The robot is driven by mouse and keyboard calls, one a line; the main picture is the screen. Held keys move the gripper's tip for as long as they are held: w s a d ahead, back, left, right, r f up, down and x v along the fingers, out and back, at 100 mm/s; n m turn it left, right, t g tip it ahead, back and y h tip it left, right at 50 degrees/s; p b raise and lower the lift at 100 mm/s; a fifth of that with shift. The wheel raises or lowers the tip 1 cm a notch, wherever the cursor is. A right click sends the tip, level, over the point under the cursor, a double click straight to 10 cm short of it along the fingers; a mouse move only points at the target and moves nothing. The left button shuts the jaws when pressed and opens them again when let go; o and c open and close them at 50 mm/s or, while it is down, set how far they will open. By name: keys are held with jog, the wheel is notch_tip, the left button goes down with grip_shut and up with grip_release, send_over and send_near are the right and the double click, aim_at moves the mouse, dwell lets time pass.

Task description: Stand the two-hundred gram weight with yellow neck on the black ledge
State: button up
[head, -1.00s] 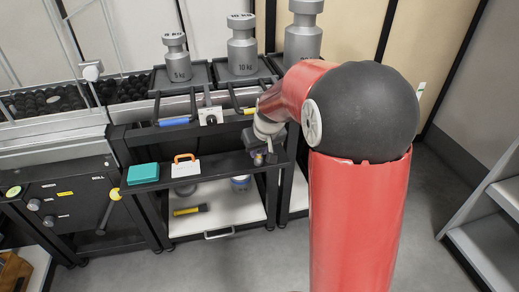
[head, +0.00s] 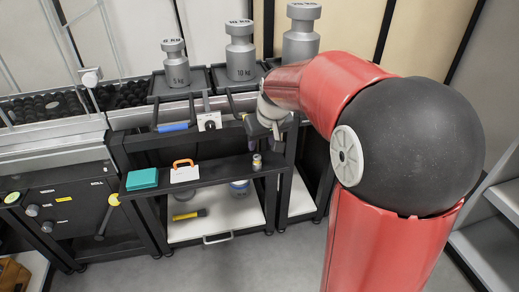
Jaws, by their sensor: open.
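A small metal weight with a yellow neck (head: 257,161) stands upright on the black ledge (head: 220,170), near the ledge's right end. My gripper (head: 277,138) is above and slightly right of the weight, apart from it. It is open and nothing shows between its fingers. The fingers are small and dark in this view.
A teal box (head: 142,178) and a white card with an orange handle (head: 185,173) are on the ledge to the left. Large grey weights (head: 240,50) stand on trays behind. Below is a white shelf (head: 215,225) with a yellow-and-black tool (head: 188,215).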

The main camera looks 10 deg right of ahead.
jog(key=s+r, duration=0.6)
jog(key=s, duration=0.6)
jog(key=s+f+m+t, duration=0.1)
jog(key=s+f+m, duration=0.1)
jog(key=s, duration=1.1)
jog(key=shift+s+a+f+h, duration=0.3)
jog(key=shift+s+f+h, duration=0.1)
jog(key=shift+f, duration=0.1)
jog(key=shift+c, duration=0.6)
jog(key=shift+a, duration=0.1)
jog(key=shift+c, duration=0.2)
